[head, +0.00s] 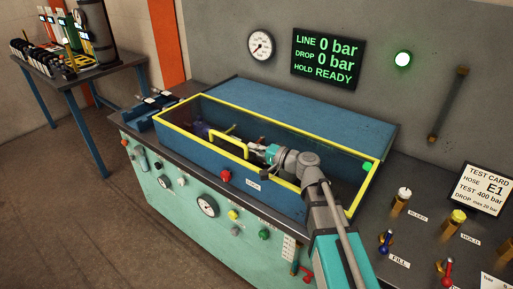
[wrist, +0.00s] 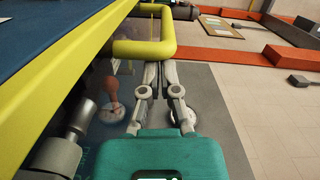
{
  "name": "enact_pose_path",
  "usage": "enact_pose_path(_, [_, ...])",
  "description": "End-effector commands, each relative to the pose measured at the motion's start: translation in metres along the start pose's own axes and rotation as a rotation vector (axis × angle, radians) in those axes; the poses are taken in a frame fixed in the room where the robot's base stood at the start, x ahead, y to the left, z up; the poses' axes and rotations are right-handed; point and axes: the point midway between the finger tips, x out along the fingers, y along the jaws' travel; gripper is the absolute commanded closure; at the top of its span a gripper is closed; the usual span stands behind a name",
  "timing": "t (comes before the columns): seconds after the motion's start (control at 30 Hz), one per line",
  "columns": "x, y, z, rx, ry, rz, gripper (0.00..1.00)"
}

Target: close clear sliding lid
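The clear lid shows as a see-through panel with a yellow handle (head: 229,143) and yellow edging (head: 195,140) along the blue box (head: 215,170). The clear pane is hard to make out, so I cannot tell exactly how much of the box it covers. In the wrist view, the yellow handle (wrist: 143,48) crosses just in front of my fingertips. My gripper (head: 259,148) is by the handle's right end in the head view. In the wrist view, my gripper (wrist: 159,70) has its fingers close together, with nothing visible between them. The tips are partly hidden, and contact with the handle is unclear.
A flat blue panel (head: 285,112) lies behind the box. A wall gauge (head: 260,44) and a display (head: 326,60) reading 0 bar are at the back. Valves and a test card (head: 482,189) stand at right. Blue fixtures (head: 158,110) sit left of the box.

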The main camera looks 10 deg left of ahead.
Motion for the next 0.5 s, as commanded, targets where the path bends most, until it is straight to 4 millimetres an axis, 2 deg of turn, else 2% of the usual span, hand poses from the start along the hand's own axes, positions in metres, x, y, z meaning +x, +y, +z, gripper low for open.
enact_pose_path(0.27, [-0.003,0.000,-0.001,-0.001,-0.006,0.001,1.00])
enact_pose_path(0.5, [-0.008,0.000,-0.018,0.001,-0.002,0.000,1.00])
